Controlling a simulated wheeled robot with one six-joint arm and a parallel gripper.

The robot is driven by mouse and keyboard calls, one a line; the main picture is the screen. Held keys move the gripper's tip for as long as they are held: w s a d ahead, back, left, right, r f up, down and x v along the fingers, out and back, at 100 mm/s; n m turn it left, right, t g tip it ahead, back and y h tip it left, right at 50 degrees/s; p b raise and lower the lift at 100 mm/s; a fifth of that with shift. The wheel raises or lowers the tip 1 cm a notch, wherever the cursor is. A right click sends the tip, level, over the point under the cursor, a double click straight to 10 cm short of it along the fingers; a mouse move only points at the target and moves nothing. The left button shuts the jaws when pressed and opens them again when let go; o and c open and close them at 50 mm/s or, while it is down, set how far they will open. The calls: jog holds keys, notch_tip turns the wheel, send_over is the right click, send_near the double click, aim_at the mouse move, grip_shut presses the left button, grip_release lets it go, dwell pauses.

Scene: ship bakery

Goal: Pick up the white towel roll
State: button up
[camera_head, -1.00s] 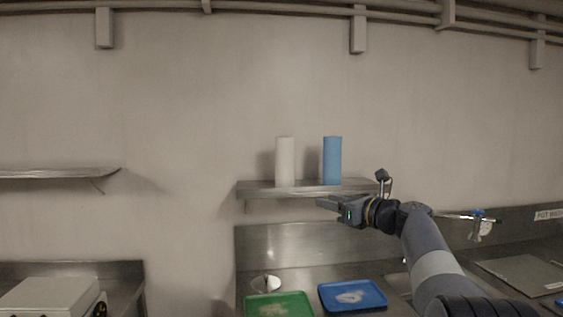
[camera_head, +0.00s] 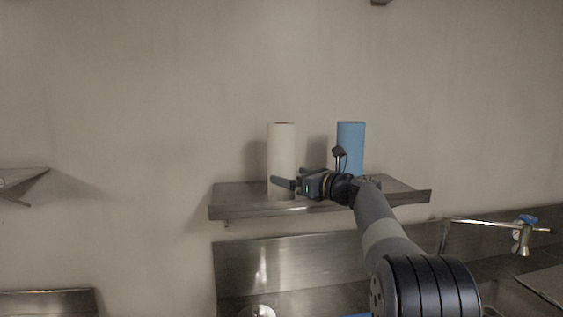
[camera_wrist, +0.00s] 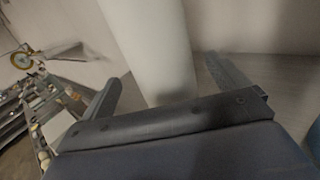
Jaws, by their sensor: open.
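The white towel roll (camera_head: 281,148) stands upright on the wall shelf, left of a blue roll. My gripper (camera_head: 284,184) is open, in front of the roll's lower part in the head view. In the wrist view the white roll (camera_wrist: 155,45) rises just beyond my open gripper (camera_wrist: 165,90), its lower part between the two fingers. I cannot tell whether a finger touches it. The gripper hides part of the roll's base in the head view.
The blue roll (camera_head: 351,142) stands on the same metal shelf (camera_head: 235,199), behind my wrist. A metal counter with a tap (camera_head: 523,235) lies below at the right. The shelf's left end is clear.

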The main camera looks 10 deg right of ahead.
jog(key=p+x, duration=0.2)
jog(key=x, duration=0.3)
jog(key=shift+w+f+p, duration=0.1)
jog(key=shift+p, duration=0.2)
jog(key=c, duration=1.1)
jog(key=shift+c, duration=0.2)
